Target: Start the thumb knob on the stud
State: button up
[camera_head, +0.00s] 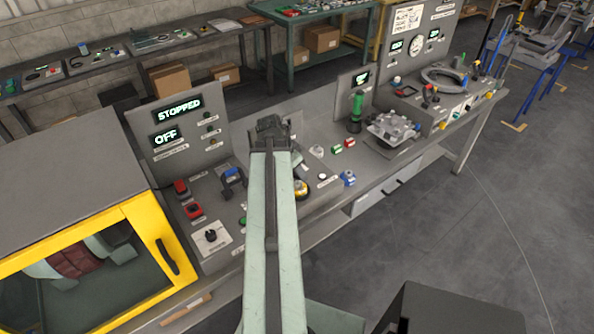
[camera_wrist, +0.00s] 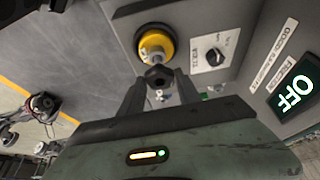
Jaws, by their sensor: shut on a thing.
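In the wrist view, my gripper (camera_wrist: 160,82) is shut on a small black lobed knob (camera_wrist: 157,74), held between its two fingertips. Just beyond the knob is a round yellow fitting (camera_wrist: 156,40) with a dark rim, set on a grey panel. A short pale piece shows between the fitting and the knob; it may be the stud, but I cannot tell whether the knob touches it. In the head view, the yellow fitting (camera_head: 301,190) shows just right of my arm, which hides my gripper and the knob.
A selector switch (camera_wrist: 214,57) and a lit OFF display (camera_wrist: 294,88) are beside the fitting. In the head view, a yellow-framed enclosure (camera_head: 160,240) stands at left, and a green-handled tool (camera_head: 356,108) and a metal block (camera_head: 393,128) stand at right.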

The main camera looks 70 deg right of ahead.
jog(key=shift+f+b, duration=0.9)
dwell(0.5)
jog(key=shift+f, duration=0.25)
jog(key=m, duration=0.2)
jog(key=m+g, duration=0.1)
jog(key=shift+w+d+m+y, duration=0.2)
jog(key=shift+d+m+y, duration=0.05)
jog(key=shift+m+y, duration=0.15)
jog(key=shift+s+a+m+g, duration=0.2)
jog(key=shift+m+g, duration=0.1)
jog(key=shift+m, duration=0.4)
jog(key=shift+w+d+m+y, duration=0.15)
jog(key=shift+m+y, duration=0.2)
jog(key=shift+m, duration=0.2)
jog(key=shift+w+d+m+y, duration=0.15)
jog(key=shift+m+y, duration=0.2)
jog(key=shift+m, duration=0.2)
jog(key=shift+s+m+g+y, duration=0.1)
jog(key=shift+m+g+y, duration=0.2)
jog(key=shift+m, duration=0.6)
jog(key=shift+s+a+m, duration=0.1)
jog(key=shift+a+m, duration=0.1)
jog(key=shift+m, duration=0.4)
